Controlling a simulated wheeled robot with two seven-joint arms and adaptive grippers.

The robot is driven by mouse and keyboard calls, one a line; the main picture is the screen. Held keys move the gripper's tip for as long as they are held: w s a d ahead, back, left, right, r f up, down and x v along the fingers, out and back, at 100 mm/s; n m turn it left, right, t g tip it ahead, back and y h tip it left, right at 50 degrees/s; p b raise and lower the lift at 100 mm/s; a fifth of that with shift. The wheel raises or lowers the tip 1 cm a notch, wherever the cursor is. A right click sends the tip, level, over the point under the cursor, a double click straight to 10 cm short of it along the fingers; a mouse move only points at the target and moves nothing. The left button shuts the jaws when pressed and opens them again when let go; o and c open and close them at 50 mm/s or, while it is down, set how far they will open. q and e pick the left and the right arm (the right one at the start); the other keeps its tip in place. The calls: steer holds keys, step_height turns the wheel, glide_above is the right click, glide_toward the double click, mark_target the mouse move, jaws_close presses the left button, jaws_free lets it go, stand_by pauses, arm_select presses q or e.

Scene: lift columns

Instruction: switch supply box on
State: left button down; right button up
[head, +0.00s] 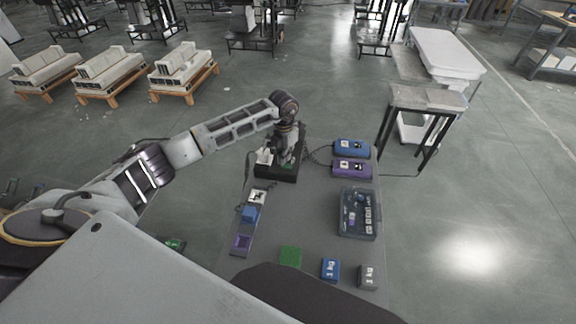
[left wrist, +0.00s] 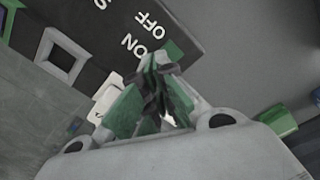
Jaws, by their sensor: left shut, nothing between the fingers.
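The supply box is a black box (head: 266,173) at the far end of the grey table in the head view. In the left wrist view its dark face (left wrist: 105,22) shows white ON and OFF lettering, with a green patch beside ON. My left gripper (head: 286,160) is over the box. In the left wrist view the fingertips of my left gripper (left wrist: 158,75) are together and empty, close to the ON label. They cover part of the face, and I cannot tell whether they touch it. My right gripper is not in view.
On the table (head: 300,215) are a blue device (head: 352,148), a purple device (head: 351,169), a grey tray (head: 345,232), a green square (head: 291,256), a blue 1 kg block (head: 330,269) and a grey 1 kg block (head: 367,276). A strip (head: 238,222) carries a blue block.

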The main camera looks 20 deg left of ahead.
arm_select(q)
steer(key=shift+f+b, duration=0.8)
steer(key=shift+f, duration=0.4)
stand_by(1.5)
steer(key=shift+r, duration=0.1)
steer(key=shift+r+p, duration=0.5)
steer(key=shift+r, duration=0.1)
steer(key=shift+r+p, duration=1.5)
steer(key=shift+r, duration=1.35)
steer(key=shift+s+f, duration=0.1)
steer(key=shift+s, duration=0.05)
